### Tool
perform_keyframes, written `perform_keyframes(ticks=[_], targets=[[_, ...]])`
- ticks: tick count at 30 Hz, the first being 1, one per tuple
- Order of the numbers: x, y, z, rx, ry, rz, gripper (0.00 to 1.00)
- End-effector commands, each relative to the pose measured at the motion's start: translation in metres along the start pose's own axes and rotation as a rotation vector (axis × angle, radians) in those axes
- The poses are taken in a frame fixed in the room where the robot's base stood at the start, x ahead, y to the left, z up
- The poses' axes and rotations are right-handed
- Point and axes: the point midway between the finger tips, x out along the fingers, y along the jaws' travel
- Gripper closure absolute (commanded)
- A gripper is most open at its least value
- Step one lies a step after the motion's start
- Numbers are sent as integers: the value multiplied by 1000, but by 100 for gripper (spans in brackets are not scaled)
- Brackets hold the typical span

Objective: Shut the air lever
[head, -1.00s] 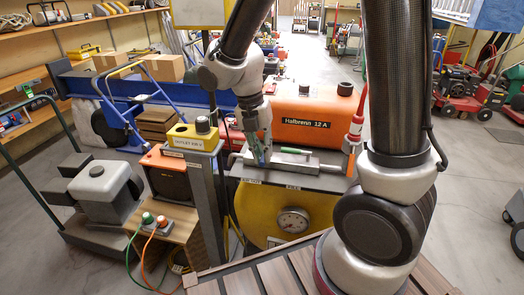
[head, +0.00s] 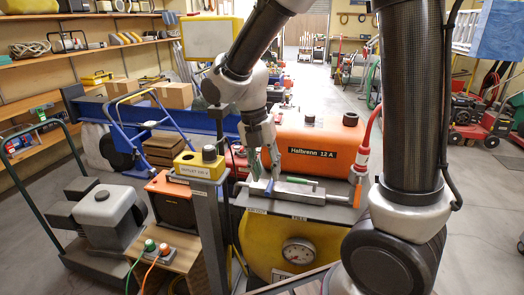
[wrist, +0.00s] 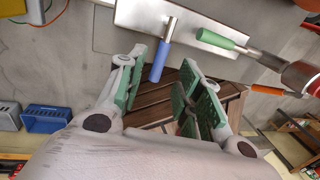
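A grey metal manifold block (head: 318,195) lies on the dark shelf above a yellow tank (head: 265,240). It carries a blue-handled lever (head: 269,188) near its left end and a green-handled lever (head: 302,181), which lies along the block. An orange handle (head: 356,194) shows at the right end. My gripper (head: 264,170) is open and empty over the blue lever. In the wrist view, the blue handle (wrist: 160,62) points between the spread green-padded fingers (wrist: 160,88); contact is not visible.
An orange tank (head: 318,135) stands close behind the manifold. A red hose fitting (head: 362,158) rises at its right. A yellow-topped outlet post (head: 200,165) stands close at left. Open floor lies at right.

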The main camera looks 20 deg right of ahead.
Motion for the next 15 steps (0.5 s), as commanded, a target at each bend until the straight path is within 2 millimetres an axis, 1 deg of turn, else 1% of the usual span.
perform_keyframes(ticks=[1,6,10,12,15], targets=[[-13,1,0,0,-3,6,65],[-50,1,0,0,-2,5,65],[-70,1,0,-1,-2,3,65],[-76,1,0,-1,-1,2,65],[-81,0,0,-2,-1,1,65]])
